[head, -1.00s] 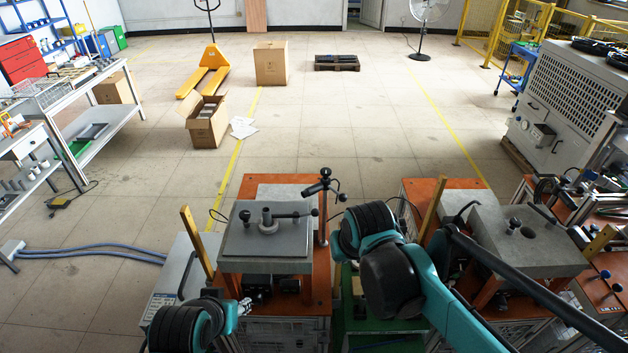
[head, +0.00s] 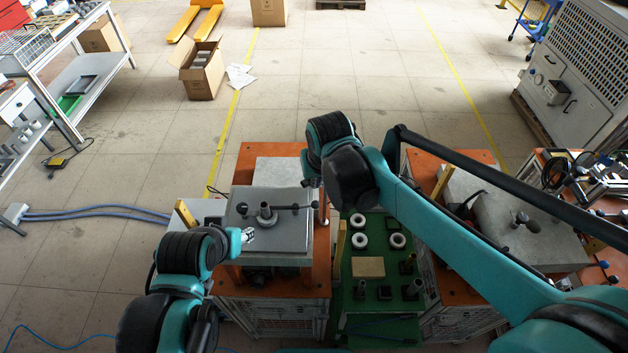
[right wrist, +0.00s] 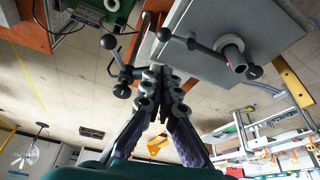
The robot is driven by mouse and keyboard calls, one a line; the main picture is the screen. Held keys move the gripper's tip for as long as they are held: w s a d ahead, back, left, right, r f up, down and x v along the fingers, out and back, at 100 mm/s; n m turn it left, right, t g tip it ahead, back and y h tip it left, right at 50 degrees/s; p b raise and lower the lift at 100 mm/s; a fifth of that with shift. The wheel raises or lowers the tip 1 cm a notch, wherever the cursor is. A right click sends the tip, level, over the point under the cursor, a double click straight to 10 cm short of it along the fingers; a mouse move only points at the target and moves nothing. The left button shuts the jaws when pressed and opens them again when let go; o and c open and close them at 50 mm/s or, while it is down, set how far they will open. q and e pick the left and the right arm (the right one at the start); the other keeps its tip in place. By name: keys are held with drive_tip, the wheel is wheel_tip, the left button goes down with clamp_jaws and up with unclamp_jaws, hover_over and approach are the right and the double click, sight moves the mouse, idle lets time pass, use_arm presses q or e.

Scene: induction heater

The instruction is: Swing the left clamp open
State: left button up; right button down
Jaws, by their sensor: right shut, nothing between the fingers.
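The left clamp (right wrist: 122,68) shows in the right wrist view as dark rods with black ball knobs, beside the grey plate's edge. In the head view my right arm mostly hides it. My right gripper (right wrist: 158,80) is shut and empty, its fingertips close to the clamp; I cannot tell if they touch. In the head view its fingers are largely behind my wrist. The grey plate (head: 240,238) of the left station carries a grey cylinder (head: 266,211) and a rod with black knobs (head: 290,207). My left gripper (head: 247,236) is at the plate's left front; its jaw state is unclear.
A green table (head: 372,290) with white rings and dark blocks stands between the two stations. The right station (head: 515,215) has its own grey block. A shelf table (head: 90,85) stands at the far left.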

sight(291, 206)
use_arm(q)
drive_tip(key=shift+s+f+b, duration=0.2)
drive_tip(key=shift+f+b, duration=0.25)
drive_tip(key=shift+b, duration=0.05)
use_arm(e)
drive_tip(key=x, duration=0.9)
drive_tip(key=shift+f, duration=0.4)
use_arm(q)
drive_tip(key=shift+d, duration=0.1)
use_arm(e)
drive_tip(key=shift+a, duration=0.15)
